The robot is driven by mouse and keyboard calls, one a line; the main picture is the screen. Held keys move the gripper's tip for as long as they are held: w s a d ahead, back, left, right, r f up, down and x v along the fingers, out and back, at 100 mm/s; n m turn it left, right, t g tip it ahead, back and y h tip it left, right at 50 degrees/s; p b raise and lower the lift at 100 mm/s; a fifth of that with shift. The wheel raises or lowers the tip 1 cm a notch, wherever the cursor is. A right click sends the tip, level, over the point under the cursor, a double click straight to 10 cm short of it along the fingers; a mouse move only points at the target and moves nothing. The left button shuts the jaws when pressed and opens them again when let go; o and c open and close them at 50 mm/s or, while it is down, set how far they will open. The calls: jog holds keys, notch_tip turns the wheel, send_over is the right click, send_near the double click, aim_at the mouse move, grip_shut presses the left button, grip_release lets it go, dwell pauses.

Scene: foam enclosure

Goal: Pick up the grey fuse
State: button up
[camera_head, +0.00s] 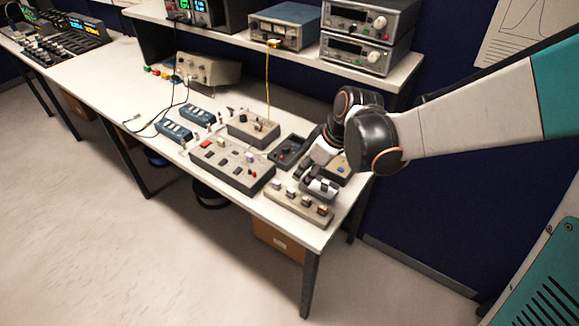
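My gripper (320,186) reaches down at the right end of the white workbench, low over a beige panel (296,206). Several small blocks stand in a row on this panel, and the gripper is just behind the row. I cannot tell whether the gripper touches anything, and its fingertips are too small and partly hidden to show whether they are open. The grey fuse cannot be told apart with certainty from the small parts on the panels. My arm comes in from the right and hides part of the bench's back right.
A larger grey control box (236,178) lies left of the beige panel, with a smaller box (252,131) behind it. A dark tray (288,150) is near the gripper. Instruments (284,27) stand on the raised shelf. The bench's front edge (285,230) is close to the panel.

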jog(key=b, duration=0.2)
send_over(291, 190)
jog(key=s+d, duration=0.2)
jog(key=d, duration=0.1)
jog(key=f, duration=0.6)
jog(key=shift+w+a, duration=0.1)
jog(key=shift+a, duration=0.15)
jog(key=shift+b+x, duration=0.9)
jog(key=shift+x, duration=1.75)
jog(key=shift+w+a+r, duration=0.1)
jog(key=shift+a+r, duration=0.05)
jog(key=shift+a, duration=0.05)
grip_shut()
